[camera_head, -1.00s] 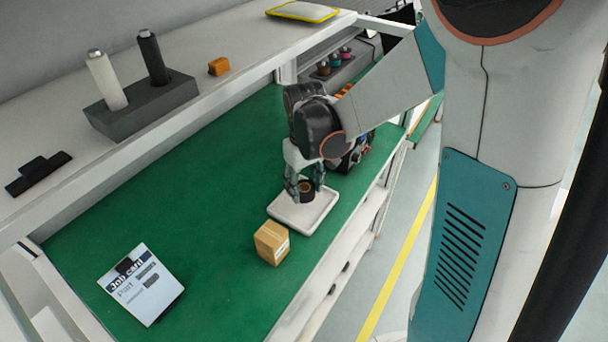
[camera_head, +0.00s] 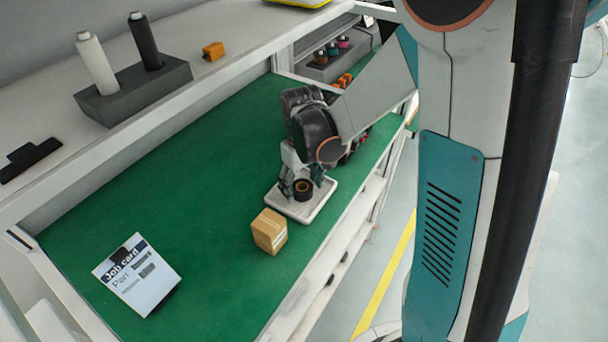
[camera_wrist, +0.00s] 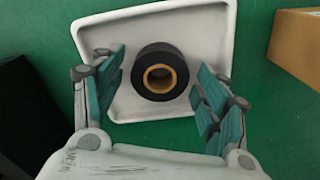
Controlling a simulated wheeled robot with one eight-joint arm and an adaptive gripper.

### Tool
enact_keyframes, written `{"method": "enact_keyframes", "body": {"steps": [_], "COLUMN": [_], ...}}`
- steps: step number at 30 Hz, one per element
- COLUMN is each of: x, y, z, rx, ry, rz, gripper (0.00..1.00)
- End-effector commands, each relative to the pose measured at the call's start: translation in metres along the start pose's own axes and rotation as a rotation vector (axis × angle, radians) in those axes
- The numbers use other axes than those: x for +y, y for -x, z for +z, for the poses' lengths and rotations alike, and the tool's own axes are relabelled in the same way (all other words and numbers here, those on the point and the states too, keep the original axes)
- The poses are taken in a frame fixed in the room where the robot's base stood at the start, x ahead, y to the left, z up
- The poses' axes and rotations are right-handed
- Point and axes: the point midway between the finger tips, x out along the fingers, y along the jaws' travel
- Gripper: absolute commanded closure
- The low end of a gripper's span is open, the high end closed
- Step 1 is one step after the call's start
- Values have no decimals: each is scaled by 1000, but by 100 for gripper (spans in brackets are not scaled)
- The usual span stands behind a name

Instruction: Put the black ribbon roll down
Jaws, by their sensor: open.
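The black ribbon roll (camera_head: 303,190) with its tan core lies flat on the white tray (camera_head: 312,212) on the green bench top. In the wrist view the roll (camera_wrist: 141,73) sits on the bare floor of the tray (camera_wrist: 213,20). My gripper (camera_head: 302,180) is just above the tray, with its fingers on either side of the roll. In the wrist view my gripper (camera_wrist: 160,92) is open, with a visible gap between each teal finger pad and the roll.
A cardboard box (camera_head: 269,232) stands close in front of the tray. On the shelf are a grey holder (camera_head: 135,92) with two spools and an orange item (camera_head: 213,51). The green surface (camera_head: 200,180) left of the tray is clear.

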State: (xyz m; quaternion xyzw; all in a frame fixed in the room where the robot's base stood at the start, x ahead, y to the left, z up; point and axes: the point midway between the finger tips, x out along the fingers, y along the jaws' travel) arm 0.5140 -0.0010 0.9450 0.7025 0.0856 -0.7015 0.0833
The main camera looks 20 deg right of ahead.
Motion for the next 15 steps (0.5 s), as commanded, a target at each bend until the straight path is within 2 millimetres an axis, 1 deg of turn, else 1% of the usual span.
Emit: {"method": "enact_keyframes", "body": {"steps": [5,8,11,15], "x": [0,0,0,0], "y": [3,14,32,62], "z": [0,0,0,0], "rx": [0,0,0,0], "ry": [0,0,0,0], "rz": [0,0,0,0], "gripper": [33,33,33,33]}}
